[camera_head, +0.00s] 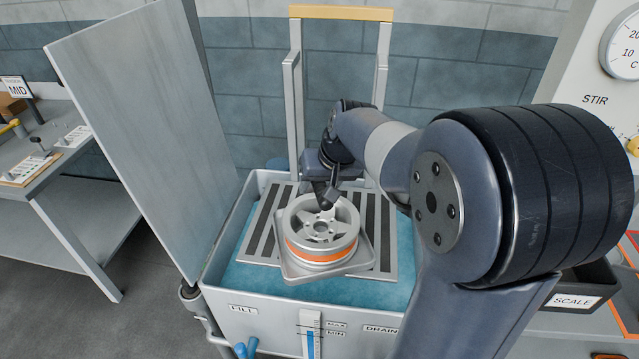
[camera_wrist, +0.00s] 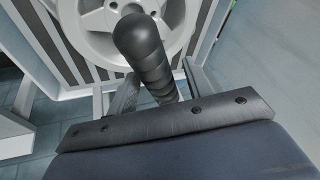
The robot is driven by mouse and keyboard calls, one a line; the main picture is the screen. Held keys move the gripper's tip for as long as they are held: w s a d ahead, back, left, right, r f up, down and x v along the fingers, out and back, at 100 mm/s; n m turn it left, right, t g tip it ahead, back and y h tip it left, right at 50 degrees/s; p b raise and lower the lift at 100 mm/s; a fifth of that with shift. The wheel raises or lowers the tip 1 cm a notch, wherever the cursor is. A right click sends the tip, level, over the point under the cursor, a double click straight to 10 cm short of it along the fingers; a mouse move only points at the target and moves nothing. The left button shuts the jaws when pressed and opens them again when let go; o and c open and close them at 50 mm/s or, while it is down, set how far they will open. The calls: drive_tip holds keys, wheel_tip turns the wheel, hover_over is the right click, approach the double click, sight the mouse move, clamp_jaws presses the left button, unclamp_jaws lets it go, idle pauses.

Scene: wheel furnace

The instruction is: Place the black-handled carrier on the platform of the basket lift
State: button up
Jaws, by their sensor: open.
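The carrier (camera_head: 297,270) is a grey tray with a silver, orange-banded wheel (camera_head: 320,230) on it. It rests, turned slightly askew, on the slatted platform (camera_head: 378,262) of the basket lift (camera_head: 297,100), above blue liquid. In the wrist view the black ribbed handle (camera_wrist: 143,50) stands between the two fingers of my gripper (camera_wrist: 159,74), with the wheel (camera_wrist: 95,22) behind it. My gripper (camera_head: 326,192) is open, at the back of the wheel in the head view. Most of the handle is hidden there by my gripper.
The tank (camera_head: 265,306) surrounds the platform, with a raised lid (camera_head: 140,120) at its left. A grey bench (camera_head: 60,190) stands further left. A black scale tray (camera_head: 585,285) and a control panel (camera_head: 590,85) are at right, partly behind my arm.

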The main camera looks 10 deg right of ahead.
drive_tip(key=v, duration=1.2)
drive_tip(key=shift+r, duration=0.15)
drive_tip(key=x, duration=1.1)
drive_tip(key=shift+w+a+f, duration=0.1)
drive_tip(key=shift+f, duration=0.2)
drive_tip(key=shift+w+f, duration=0.15)
drive_tip(key=shift+r, duration=1.15)
